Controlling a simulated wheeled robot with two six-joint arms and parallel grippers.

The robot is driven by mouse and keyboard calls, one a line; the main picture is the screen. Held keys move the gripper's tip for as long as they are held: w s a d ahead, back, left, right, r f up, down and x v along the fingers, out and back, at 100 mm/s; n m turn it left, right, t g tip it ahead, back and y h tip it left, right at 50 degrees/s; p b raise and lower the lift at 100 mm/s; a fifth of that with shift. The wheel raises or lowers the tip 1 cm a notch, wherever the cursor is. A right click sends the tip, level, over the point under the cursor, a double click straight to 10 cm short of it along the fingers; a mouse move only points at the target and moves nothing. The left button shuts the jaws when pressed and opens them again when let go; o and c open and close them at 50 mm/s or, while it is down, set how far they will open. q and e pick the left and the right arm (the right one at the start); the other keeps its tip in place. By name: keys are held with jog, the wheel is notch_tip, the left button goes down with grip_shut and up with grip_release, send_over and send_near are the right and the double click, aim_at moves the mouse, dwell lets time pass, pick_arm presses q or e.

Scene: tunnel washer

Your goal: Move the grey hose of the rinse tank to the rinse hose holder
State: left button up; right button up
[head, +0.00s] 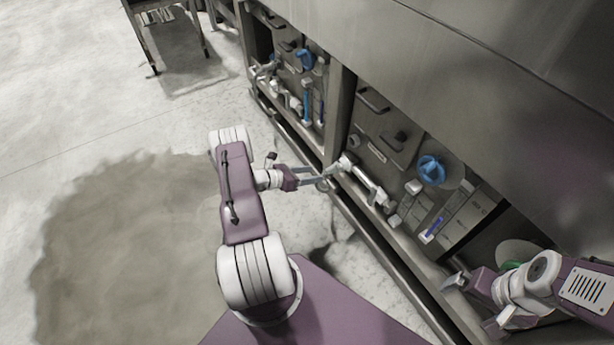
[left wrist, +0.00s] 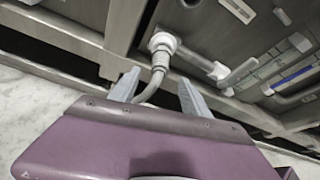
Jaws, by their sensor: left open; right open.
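The grey hose (left wrist: 158,78) hangs from a white fitting (left wrist: 162,43) on the tank front in the left wrist view. Its lower part curves down between the fingers of my left gripper (left wrist: 160,92), which is open around it and not closed on it. In the head view my left gripper (head: 325,180) is at the tank's lower edge, beside the white fitting (head: 346,161). My right gripper (head: 456,281) is open and empty near the lower right of the tank front. I cannot tell which part is the rinse hose holder.
A light grey pipe (head: 371,187) runs right of the fitting. A blue valve wheel (head: 431,170) and a blue-marked gauge (head: 433,229) are further right. A frame post (head: 336,115) separates this bay from the one at left. Open floor (head: 130,240) lies to the left.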

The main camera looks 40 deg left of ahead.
aim_at(324, 174)
pick_arm(q)
jog(key=b+x, duration=0.3)
jog(key=x, duration=0.3)
jog(key=shift+w+d+f, duration=0.1)
jog(key=shift+w+f, duration=0.05)
jog(key=shift+f, duration=0.1)
jog(key=shift+w+d, duration=0.15)
jog(key=shift+w, duration=0.25)
grip_shut()
jog(key=c, duration=0.8)
grip_release()
grip_shut()
jog(key=shift+s, duration=0.15)
jog(key=shift+s+a+p, duration=0.25)
jog(key=shift+s+a, duration=0.05)
jog(key=shift+s, duration=0.45)
jog(key=shift+s+a+p, duration=0.2)
jog(key=shift+s+a, duration=0.15)
jog(key=shift+s, duration=0.4)
jog(key=shift+s+a+p, duration=0.25)
jog(key=shift+s+a, duration=0.05)
jog(key=shift+s, duration=0.4)
